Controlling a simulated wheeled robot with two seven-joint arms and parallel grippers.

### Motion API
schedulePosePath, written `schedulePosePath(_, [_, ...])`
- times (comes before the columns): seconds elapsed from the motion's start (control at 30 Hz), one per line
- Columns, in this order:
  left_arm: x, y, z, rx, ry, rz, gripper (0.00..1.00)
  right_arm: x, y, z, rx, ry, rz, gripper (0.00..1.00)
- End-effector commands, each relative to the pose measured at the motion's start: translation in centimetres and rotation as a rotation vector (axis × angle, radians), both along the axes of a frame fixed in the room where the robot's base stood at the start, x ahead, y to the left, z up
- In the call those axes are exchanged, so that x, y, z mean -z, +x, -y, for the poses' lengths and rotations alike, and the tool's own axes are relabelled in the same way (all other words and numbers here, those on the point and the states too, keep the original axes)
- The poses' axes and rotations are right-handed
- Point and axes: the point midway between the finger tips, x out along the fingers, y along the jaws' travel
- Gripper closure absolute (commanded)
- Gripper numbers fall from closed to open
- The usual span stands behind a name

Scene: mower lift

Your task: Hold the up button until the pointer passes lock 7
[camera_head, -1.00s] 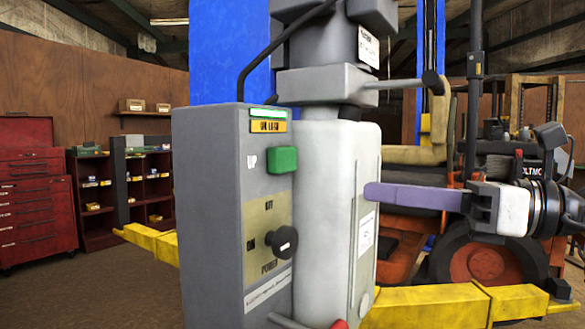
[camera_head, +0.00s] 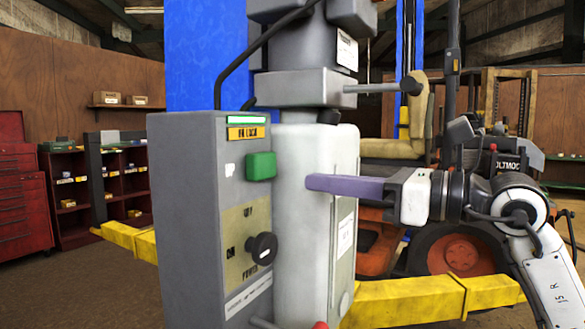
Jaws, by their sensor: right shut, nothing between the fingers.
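The grey control box (camera_head: 190,230) stands upright at the centre left. Its green UP button (camera_head: 261,166) sticks out of the front face near the top. A black power knob (camera_head: 262,246) sits on a tan plate below it. A lit green strip and a yellow label (camera_head: 246,133) are above the button. My right gripper (camera_head: 312,183) comes in from the right, its purple fingers shut and empty. Its tips are to the right of the button and a little lower, apart from it in the picture. My left gripper is not in view. I see no pointer or lock 7 marking.
A pale grey cylinder housing (camera_head: 305,250) stands right beside the box, behind my right fingers. A blue lift post (camera_head: 205,60) rises behind. Yellow lift arms (camera_head: 420,298) extend low, with an orange mower (camera_head: 375,255) at the right. A grey lever (camera_head: 375,88) juts out above my gripper.

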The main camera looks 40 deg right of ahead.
Motion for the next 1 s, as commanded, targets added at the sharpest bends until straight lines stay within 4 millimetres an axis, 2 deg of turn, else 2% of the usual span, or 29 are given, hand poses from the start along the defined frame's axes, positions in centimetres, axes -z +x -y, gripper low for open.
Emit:
schedulePosePath(0.2, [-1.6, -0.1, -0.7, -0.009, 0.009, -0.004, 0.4, -0.5, 3.4, -1.4, -0.001, 0.0, -0.001, 1.0])
schedulePosePath(0.4, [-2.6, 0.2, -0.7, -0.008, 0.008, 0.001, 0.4, -0.3, 5.1, -2.1, -0.001, 0.001, 0.001, 1.0])
schedulePosePath(0.87, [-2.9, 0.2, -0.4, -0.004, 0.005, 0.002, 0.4, 0.0, 5.6, -2.3, -0.001, 0.0, 0.001, 1.0])
schedulePosePath(1.0, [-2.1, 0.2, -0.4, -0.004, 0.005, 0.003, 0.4, 0.3, 5.6, -1.7, 0.014, -0.001, 0.001, 1.0])
